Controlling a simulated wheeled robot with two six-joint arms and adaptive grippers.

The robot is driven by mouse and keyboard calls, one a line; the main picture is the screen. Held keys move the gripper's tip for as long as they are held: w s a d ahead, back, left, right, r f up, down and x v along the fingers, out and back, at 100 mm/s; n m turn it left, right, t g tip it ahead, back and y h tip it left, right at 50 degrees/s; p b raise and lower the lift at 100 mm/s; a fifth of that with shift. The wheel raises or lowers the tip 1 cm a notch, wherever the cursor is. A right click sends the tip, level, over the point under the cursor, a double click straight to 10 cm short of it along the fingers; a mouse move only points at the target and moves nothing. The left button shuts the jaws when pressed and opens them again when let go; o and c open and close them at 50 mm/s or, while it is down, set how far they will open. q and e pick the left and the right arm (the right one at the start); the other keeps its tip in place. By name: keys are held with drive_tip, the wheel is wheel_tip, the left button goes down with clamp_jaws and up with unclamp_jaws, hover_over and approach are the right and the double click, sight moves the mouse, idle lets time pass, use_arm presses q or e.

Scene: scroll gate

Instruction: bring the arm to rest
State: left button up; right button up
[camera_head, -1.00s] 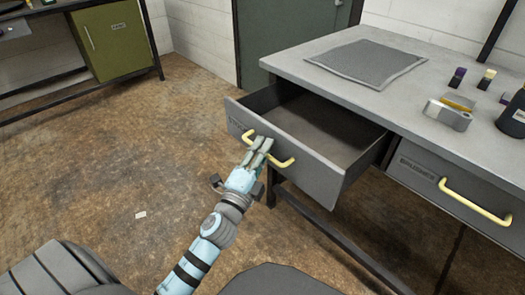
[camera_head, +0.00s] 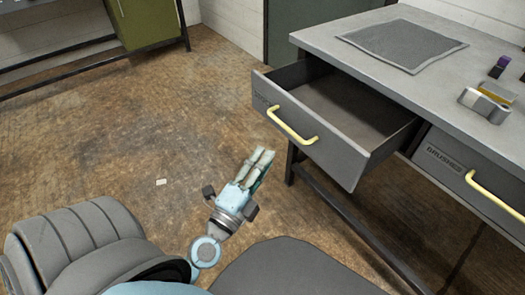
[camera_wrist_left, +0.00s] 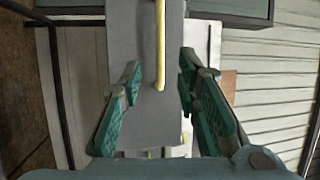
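My left gripper (camera_head: 262,156) is over the floor in front of the desk, empty and apart from the drawer. In the left wrist view its green-padded fingers (camera_wrist_left: 160,78) are spread open. The open grey drawer (camera_head: 345,160) sticks out of the desk, and its inside looks empty where visible. Its yellow handle (camera_head: 291,127) is up and right of my fingertips in the head view. In the wrist view the handle (camera_wrist_left: 160,45) lies ahead, between the lines of the fingers, with nothing gripping it. My right gripper is not in view.
The grey desk (camera_head: 345,28) carries a dark mat (camera_head: 402,45), a tape dispenser (camera_head: 485,104) and a small purple-capped bottle (camera_head: 499,68). A shut drawer marked BRUSHES (camera_head: 450,165) is at the right. Bare floor (camera_head: 120,130) lies open at the left.

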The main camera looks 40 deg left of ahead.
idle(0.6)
use_arm(q)
drive_tip(key=s+a+f+n+g, duration=0.1)
drive_tip(key=s+f+n+g, duration=0.15)
drive_tip(key=f, duration=0.55)
drive_tip(key=s+a+f+n+g+y, duration=0.1)
drive_tip(key=a+f+n+g, duration=0.15)
drive_tip(key=f, duration=0.65)
drive_tip(key=s+a+f+n+g, duration=0.1)
drive_tip(key=s+f+g, duration=0.15)
drive_tip(key=f, duration=0.55)
drive_tip(key=s+d+f+n+g+h, duration=0.25)
drive_tip(key=s+f+n+g, duration=0.75)
drive_tip(key=s+f, duration=1.25)
drive_tip(key=s+d+r+g+p, duration=0.1)
drive_tip(key=s+r+p, duration=0.2)
drive_tip(key=r+p, duration=1.4)
drive_tip(key=p, duration=0.3)
drive_tip(key=shift+s+d+r+p, duration=0.2)
drive_tip(key=shift+r+p, duration=0.1)
drive_tip(key=shift+p, duration=0.05)
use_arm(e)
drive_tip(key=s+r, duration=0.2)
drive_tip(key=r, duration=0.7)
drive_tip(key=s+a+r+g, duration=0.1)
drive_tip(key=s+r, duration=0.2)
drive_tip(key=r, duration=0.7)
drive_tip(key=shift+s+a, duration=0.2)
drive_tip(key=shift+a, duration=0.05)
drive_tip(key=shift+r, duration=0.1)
